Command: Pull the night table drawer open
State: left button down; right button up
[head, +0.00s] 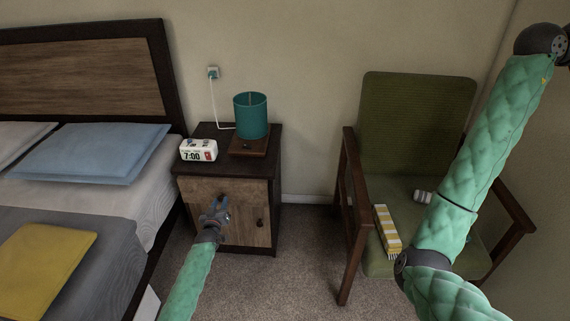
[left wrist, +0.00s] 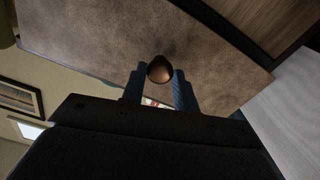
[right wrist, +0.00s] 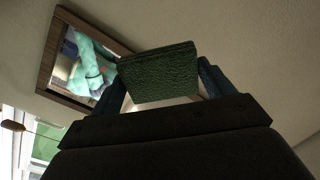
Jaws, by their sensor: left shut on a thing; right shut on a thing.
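The night table (head: 262,133) stands between the bed and the chair, with a brown drawer front (head: 250,189) above a wooden door. My left gripper (head: 214,208) is shut on this knob in front of the drawer. I cannot tell whether the drawer stands slightly out. My right gripper (right wrist: 162,82) is shut on a dark green textured block (right wrist: 158,72); both are outside the head view.
A teal lamp (head: 251,115) and a white clock (head: 198,150) stand on the night table. The bed (head: 135,200) is close on the left. A green armchair (head: 415,110) on the right holds a yellow striped box (head: 387,230) and a small white item (head: 422,196). Carpet before the table is clear.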

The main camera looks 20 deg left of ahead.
pick_arm(q)
jog(key=p+v, duration=0.8)
jog(key=v, duration=1.4)
jog(key=shift+w+d+r, duration=0.1)
jog(key=c, duration=1.1)
grip_release()
jog(key=shift+o, duration=0.2)
jog(key=b+v, duration=0.1)
jog(key=v, duration=1.1)
jog(key=shift+d, duration=0.1)
